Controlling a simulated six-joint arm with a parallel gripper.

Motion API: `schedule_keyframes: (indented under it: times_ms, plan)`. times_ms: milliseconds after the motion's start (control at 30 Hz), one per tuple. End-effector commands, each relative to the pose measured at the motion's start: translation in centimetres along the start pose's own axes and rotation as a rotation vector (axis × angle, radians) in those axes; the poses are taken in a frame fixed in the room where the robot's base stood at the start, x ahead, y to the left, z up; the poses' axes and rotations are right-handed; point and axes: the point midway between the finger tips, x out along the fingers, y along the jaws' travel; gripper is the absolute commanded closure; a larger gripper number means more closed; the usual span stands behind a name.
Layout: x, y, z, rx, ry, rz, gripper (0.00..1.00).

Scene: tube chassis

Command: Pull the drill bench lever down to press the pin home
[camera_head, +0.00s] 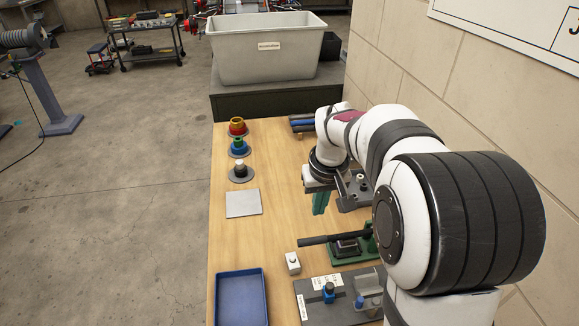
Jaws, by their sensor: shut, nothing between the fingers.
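The lever (318,240) is a dark bar that reaches left from a green-based bench press (345,254) on the wooden table. It lies roughly level in this view. The press holds a dark block under the lever; its right side is hidden by my arm. I cannot make out the pin. My gripper (320,211) has green fingers pointing down. The fingers are shut and empty, and they show above and behind the lever's handle, apart from it.
A grey bracket fixture (353,190) stands right beside my gripper. A white button box (292,263), a grey plate with blue knobs (315,305) and a blue tray (241,298) lie nearer. A grey square plate (243,203) lies left. A wall closes the right side.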

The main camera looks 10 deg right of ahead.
Motion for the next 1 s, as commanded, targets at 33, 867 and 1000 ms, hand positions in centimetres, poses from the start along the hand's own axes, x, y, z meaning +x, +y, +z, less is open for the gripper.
schedule_keyframes:
  times_ms: [33, 867, 1000]
  plan:
    - [0.8, -0.1, 0.1, 0.001, -0.004, -0.001, 1.00]
    - [13.0, -0.1, 0.2, 0.004, -0.001, -0.001, 1.00]
    - [13.0, -0.1, 0.2, 0.004, -0.001, -0.001, 1.00]
